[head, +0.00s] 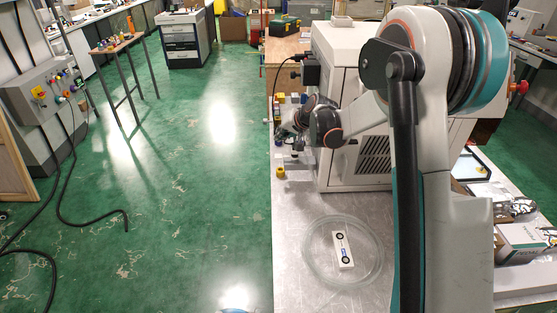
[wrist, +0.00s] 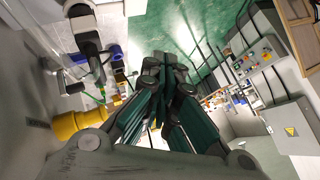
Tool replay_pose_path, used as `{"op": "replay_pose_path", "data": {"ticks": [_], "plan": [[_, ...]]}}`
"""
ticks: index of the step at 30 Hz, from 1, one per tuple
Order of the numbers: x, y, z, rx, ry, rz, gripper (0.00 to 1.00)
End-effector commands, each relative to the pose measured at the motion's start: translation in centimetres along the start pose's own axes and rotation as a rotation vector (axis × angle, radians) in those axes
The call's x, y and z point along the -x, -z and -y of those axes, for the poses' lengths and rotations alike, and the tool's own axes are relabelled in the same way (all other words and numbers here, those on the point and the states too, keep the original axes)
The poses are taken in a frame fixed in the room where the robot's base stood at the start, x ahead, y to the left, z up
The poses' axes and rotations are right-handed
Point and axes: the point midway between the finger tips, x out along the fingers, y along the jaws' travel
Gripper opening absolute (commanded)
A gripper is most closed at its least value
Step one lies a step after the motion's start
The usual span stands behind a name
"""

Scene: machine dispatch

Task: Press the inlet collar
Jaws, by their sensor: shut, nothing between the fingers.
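My gripper (wrist: 168,62) is shut and empty in the wrist view, its dark green-sided fingers together and pointing away from the camera. In the head view my arm bends down to the left side of the white machine (head: 345,105), and the gripper is mostly hidden among small fittings there. In the wrist view a black and white fitting (wrist: 86,30) stands to the left of the fingers, apart from them. I cannot tell which of these is the inlet collar.
A small yellow knob (head: 279,172) stands by the bench's left edge. Boxes (head: 520,243) lie at right. Green floor is open at left.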

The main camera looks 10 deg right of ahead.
Motion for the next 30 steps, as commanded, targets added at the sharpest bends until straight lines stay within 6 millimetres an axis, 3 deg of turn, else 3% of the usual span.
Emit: {"op": "replay_pose_path", "data": {"ticks": [11, 30], "plan": [[-3.3, -2.4, -2.4, 0.0, 0.0, 0.0, 0.0], [-3.4, -2.5, -2.5, 0.0, 0.0, 0.0, 0.0]]}}
